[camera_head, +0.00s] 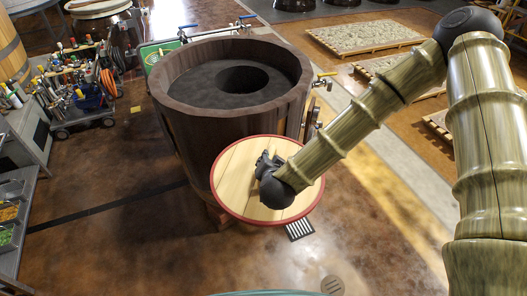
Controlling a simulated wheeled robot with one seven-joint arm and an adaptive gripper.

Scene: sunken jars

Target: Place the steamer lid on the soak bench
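The steamer lid (237,184) is a round disc of pale wooden planks with a red rim. It is in front of a large dark wooden vat (193,142) and hides part of the vat's lower front. My black gripper (265,160) is over the lid's middle, with its fingers close together there. It seems to hold the lid; no support shows under the lid, and the grasped part is hidden by the gripper. I cannot pick out the soak bench with certainty.
A tool cart (82,119) and a grey table with trays (32,205) stand left. Pallets (364,36) lie at upper right. The brown floor is clear at lower left.

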